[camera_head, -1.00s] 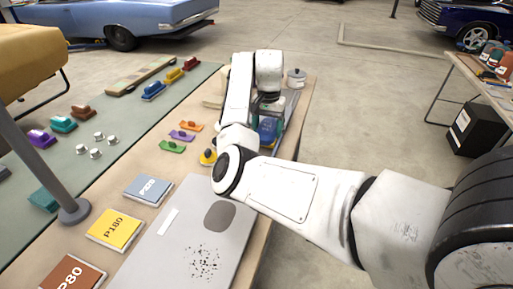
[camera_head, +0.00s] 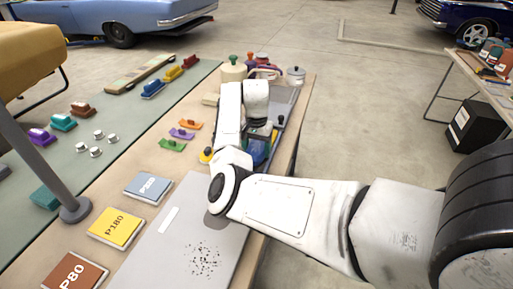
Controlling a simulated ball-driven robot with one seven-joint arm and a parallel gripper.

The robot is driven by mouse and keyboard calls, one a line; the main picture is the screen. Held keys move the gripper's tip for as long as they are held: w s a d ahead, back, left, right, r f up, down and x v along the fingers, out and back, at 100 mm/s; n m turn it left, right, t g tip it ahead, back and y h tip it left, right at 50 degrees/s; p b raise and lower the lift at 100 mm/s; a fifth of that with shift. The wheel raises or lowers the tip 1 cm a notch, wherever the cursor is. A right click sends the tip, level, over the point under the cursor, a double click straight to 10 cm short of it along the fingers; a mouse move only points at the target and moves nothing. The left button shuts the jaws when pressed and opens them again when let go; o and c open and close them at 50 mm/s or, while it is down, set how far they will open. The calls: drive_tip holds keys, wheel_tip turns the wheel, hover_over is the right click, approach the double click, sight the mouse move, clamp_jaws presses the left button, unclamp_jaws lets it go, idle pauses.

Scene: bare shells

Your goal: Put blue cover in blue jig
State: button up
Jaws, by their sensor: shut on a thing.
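My gripper (camera_head: 260,132) is near the right edge of the table, partly hidden by my own arm. It is shut on a blue piece (camera_head: 257,151), which seems to be the blue cover. Only part of this piece shows, and I cannot tell whether it touches what lies below. A blue block (camera_head: 153,90) sits on the green mat at the back left, beside a yellow and a red one. I cannot tell from its shape whether it is the blue jig.
Small orange, purple and green pieces (camera_head: 181,134) lie left of my arm. A cream canister (camera_head: 233,70) and a lidded pot (camera_head: 295,76) stand at the back. Sanding packs (camera_head: 116,226) and a grey board (camera_head: 181,243) lie in front. A grey post (camera_head: 43,165) rises at left.

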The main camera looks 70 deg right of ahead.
sight(257, 147)
drive_tip(key=shift+f, duration=0.6)
drive_tip(key=o, duration=1.1)
wheel_tip(257, 147, up, 13)
drive_tip(key=shift+r+b, duration=0.15)
drive_tip(key=shift+b, duration=0.2)
